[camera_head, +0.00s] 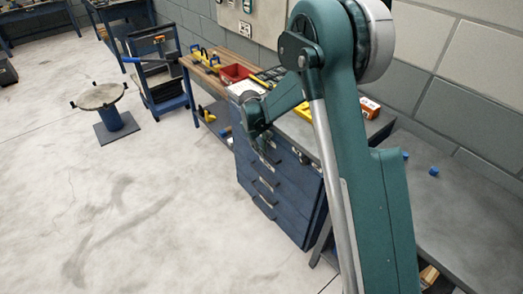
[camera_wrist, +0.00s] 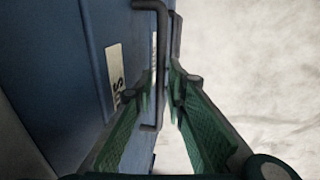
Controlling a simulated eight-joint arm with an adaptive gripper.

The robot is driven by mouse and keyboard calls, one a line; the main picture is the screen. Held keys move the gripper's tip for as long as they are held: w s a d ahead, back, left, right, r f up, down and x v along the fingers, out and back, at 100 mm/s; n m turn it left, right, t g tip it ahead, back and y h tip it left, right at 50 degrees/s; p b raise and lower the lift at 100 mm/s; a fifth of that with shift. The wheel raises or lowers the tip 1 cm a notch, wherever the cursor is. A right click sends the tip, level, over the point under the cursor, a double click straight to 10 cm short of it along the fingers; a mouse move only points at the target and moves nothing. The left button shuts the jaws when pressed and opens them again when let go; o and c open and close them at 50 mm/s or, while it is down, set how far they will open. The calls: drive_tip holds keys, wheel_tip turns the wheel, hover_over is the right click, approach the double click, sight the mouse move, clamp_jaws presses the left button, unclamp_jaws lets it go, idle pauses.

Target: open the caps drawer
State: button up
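A blue drawer cabinet (camera_head: 290,205) stands right of centre in the head view, its drawers stacked and their fronts looking closed. Each visible drawer front has a dark bar handle and a small pale label. My gripper (camera_head: 262,142) is at the cabinet's upper front in the head view, partly hidden by my own arm. In the wrist view, my gripper (camera_wrist: 165,95) has its two green fingers apart. A dark bar handle (camera_wrist: 158,50) runs up and down by the fingertips; I cannot tell whether they touch it. A white label (camera_wrist: 115,80) is only partly legible, so I cannot identify the caps drawer.
A workbench (camera_head: 225,62) with a red tray (camera_head: 236,73) stands behind the cabinet. A grey table (camera_head: 465,215) with small blue pieces is at right. A blue trolley (camera_head: 160,80) and round stand (camera_head: 112,120) are at left. The floor before the drawers is clear.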

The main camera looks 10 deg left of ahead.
clamp_jaws()
drive_tip(key=shift+s+a, duration=0.1)
drive_tip(key=s+a, duration=2.2)
drive_tip(key=shift+s+a, duration=0.15)
unclamp_jaws()
drive_tip(key=shift+r, duration=0.15)
